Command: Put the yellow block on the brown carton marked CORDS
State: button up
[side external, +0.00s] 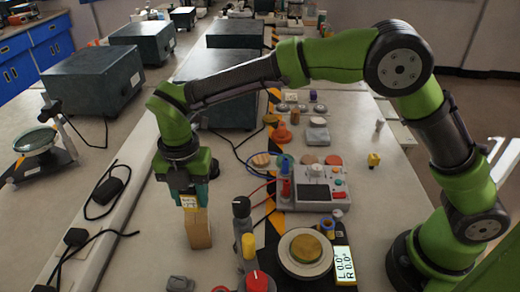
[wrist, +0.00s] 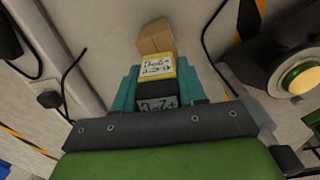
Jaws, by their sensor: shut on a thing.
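The yellow block (side external: 188,202) has a white face with dark marks and is held between my gripper's fingers. It also shows in the wrist view (wrist: 157,66) between the teal fingertips. My gripper (side external: 188,190) points down and is shut on it. The brown carton (side external: 199,231) stands upright on the bench directly below the block. In the wrist view the carton (wrist: 156,36) shows just beyond the block. I cannot tell whether the block touches the carton's top. No CORDS marking is readable.
A control box (side external: 318,188) with knobs and a round yellow-topped device (side external: 305,250) stand to the right. A red-topped knob (side external: 256,281) is in front. Black cables (side external: 105,190) lie to the left. A small yellow piece (side external: 374,159) sits far right.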

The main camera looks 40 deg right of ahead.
jog(key=shift+f, duration=1.05)
jog(key=shift+f, duration=0.1)
jog(key=o, duration=1.1)
